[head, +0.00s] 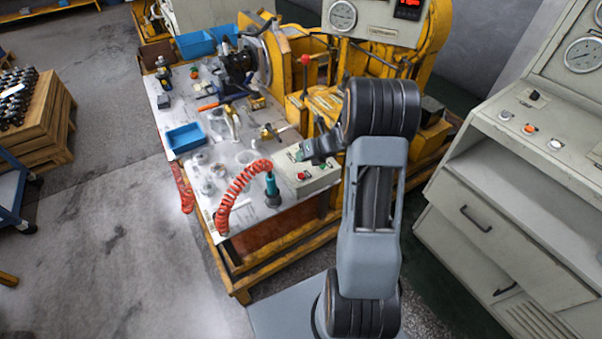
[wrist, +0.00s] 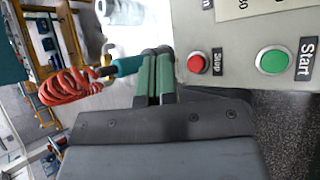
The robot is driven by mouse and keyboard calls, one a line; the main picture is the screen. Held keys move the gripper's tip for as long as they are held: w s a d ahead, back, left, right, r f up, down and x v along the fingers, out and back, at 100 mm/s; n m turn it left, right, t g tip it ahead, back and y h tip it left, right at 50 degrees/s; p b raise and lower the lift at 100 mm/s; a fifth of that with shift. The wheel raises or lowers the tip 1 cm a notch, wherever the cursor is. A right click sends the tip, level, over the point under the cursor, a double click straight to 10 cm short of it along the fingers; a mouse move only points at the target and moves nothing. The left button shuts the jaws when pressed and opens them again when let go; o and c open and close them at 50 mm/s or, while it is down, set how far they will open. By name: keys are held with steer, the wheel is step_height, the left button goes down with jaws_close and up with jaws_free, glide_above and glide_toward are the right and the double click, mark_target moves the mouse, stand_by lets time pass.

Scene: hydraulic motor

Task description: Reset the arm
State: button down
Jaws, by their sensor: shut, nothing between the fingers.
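My arm rises in front of the bench in the head view and bends forward at the top. My gripper (head: 298,154) is over the near right of the workbench, close to a pale control box (head: 318,180). In the wrist view my gripper (wrist: 157,52) has its two green-padded fingers together, with nothing held. The box's red Stop button (wrist: 198,64) and green Start button (wrist: 273,60) are right of the fingertips. I cannot tell whether the fingers touch the box.
A coiled red hose (head: 238,190) with a teal tool (head: 271,188) stands left of my gripper. Blue bins (head: 185,138), loose parts and yellow machinery (head: 300,50) crowd the bench. A grey console (head: 530,180) stands right. Open floor (head: 120,230) lies left.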

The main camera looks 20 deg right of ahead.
stand_by(0.7)
steer(key=shift+s+a+f+n, duration=0.1)
steer(key=shift+s+n, duration=0.05)
steer(key=shift+n, duration=1.05)
steer(key=s+a+r+n+g, duration=0.2)
steer(key=s+a+n+g, duration=0.25)
steer(key=s+n, duration=0.85)
steer(key=s+a+r+n+h, duration=0.3)
steer(key=r+n, duration=0.3)
steer(key=n, duration=0.4)
steer(key=s+a+r+n+t+h, duration=0.1)
steer(key=s+a+r+n+h, duration=0.2)
steer(key=s+r+n, duration=0.3)
steer(key=r+n, duration=0.1)
steer(key=n, duration=0.4)
steer(key=shift+a+r, duration=0.3)
steer(key=shift+a, duration=0.1)
steer(key=shift+t, duration=0.25)
